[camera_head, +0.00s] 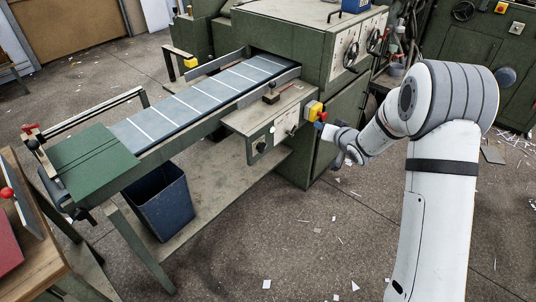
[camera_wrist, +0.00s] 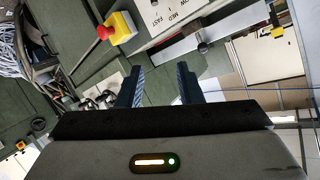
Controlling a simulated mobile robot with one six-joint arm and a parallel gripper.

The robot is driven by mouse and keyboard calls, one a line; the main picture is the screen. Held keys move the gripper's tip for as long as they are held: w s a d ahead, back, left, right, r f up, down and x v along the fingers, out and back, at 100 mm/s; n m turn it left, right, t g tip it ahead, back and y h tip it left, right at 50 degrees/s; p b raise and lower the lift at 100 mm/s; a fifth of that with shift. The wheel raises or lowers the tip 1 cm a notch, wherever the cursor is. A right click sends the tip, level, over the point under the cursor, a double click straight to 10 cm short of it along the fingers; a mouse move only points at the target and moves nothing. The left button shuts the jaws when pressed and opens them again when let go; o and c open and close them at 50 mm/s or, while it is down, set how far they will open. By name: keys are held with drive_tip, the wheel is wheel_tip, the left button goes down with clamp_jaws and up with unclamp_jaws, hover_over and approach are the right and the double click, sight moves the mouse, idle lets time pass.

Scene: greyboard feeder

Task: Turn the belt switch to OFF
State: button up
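The control panel (camera_head: 275,135) is on the side of the green feeder, below the belt. It carries a dark knob (camera_head: 261,146) near its left end and a smaller control (camera_head: 291,130) further right. I cannot read which is the belt switch or where it points. In the wrist view, part of a panel (camera_wrist: 165,17) with MED and FAST lettering shows at the top edge. My gripper (camera_wrist: 160,80) is open, with its two dark fingers apart and nothing between them. In the head view my gripper (camera_head: 344,157) is just right of the panel, clear of the knobs.
A yellow box (camera_head: 313,109) with a red button sits at the panel's right end, close to my wrist; it also shows in the wrist view (camera_wrist: 122,27). A blue bin (camera_head: 163,203) stands under the belt (camera_head: 200,100). The floor in front is mostly open, with paper scraps.

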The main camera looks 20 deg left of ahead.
drive_tip(key=s+a+f+g+y+b, duration=0.1)
drive_tip(key=a+f+y, duration=0.3)
drive_tip(key=a+f, duration=0.35)
drive_tip(key=n+g+y+b, duration=0.1)
drive_tip(key=g+y+b, duration=0.1)
drive_tip(key=g+y, duration=0.15)
approach(262, 147)
drive_tip(key=f, duration=0.1)
drive_tip(key=x, duration=0.7)
drive_tip(key=shift+w+t+y, duration=0.2)
drive_tip(key=shift+t+y, duration=0.15)
drive_tip(key=shift+a, duration=0.15)
drive_tip(key=shift+c, duration=0.5)
